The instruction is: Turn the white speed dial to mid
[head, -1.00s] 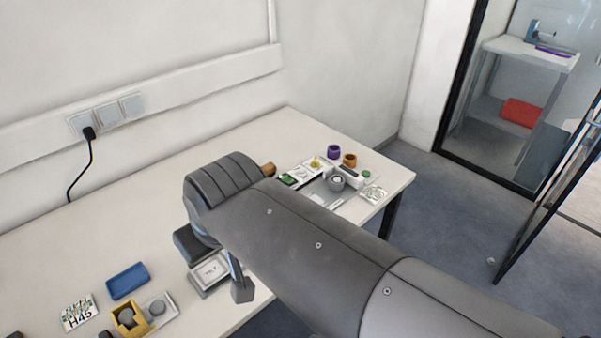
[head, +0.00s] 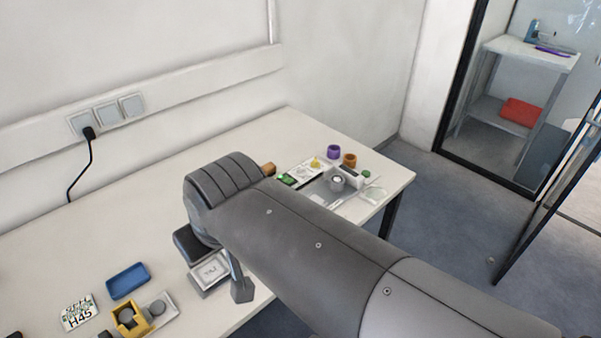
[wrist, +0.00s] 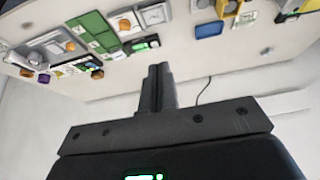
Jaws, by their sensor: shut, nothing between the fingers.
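I cannot pick out the white speed dial with certainty in either view. In the wrist view, a pale round part on a white plate (wrist: 153,15) lies beside green panels, but it is too small to read as a dial or to show a setting. A dark device with a lit green display (wrist: 146,43) is just below it in the picture. My gripper (wrist: 158,75) is shut and empty in the wrist view, its dark fingers together and apart from these things. In the head view my arm hides part of the table and I cannot make out the fingertips.
The white table (head: 120,235) holds a blue tray (head: 127,280), a printed card (head: 78,313) and a yellow holder (head: 124,318) at left. At the far right are a purple cup (head: 333,152), an orange-brown cup (head: 349,160) and small parts. The table's back left is mostly clear.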

